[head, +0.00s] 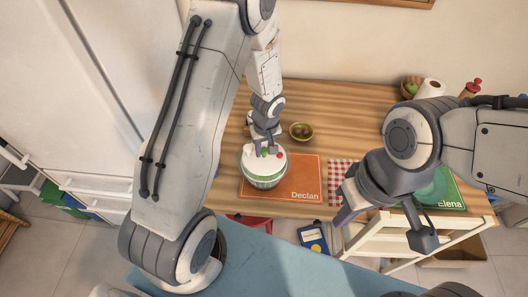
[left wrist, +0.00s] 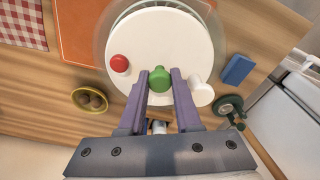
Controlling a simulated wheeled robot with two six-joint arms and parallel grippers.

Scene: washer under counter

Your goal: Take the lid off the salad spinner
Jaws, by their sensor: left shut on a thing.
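The salad spinner is a clear bowl (head: 266,183) with a round white lid (head: 253,161). It stands at the left of the orange mat (head: 300,180) on the wooden counter. In the left wrist view the lid (left wrist: 150,35) carries a red button (left wrist: 120,63), a green knob (left wrist: 160,75) and a white knob (left wrist: 202,91). My left gripper (head: 266,149) is above the lid, its two fingers (left wrist: 160,82) shut on the green knob. I cannot tell whether the lid is seated or slightly raised. My right gripper (head: 385,226) is open and empty, in front of the counter at the right.
A small olive bowl (head: 301,132) stands behind the spinner. In the left wrist view, a blue block (left wrist: 237,69) and a dark green round thing (left wrist: 229,108) lie near the lid. A checkered cloth (head: 340,176) and a green mat (head: 446,190) lie to the right. The counter behind is mostly clear.

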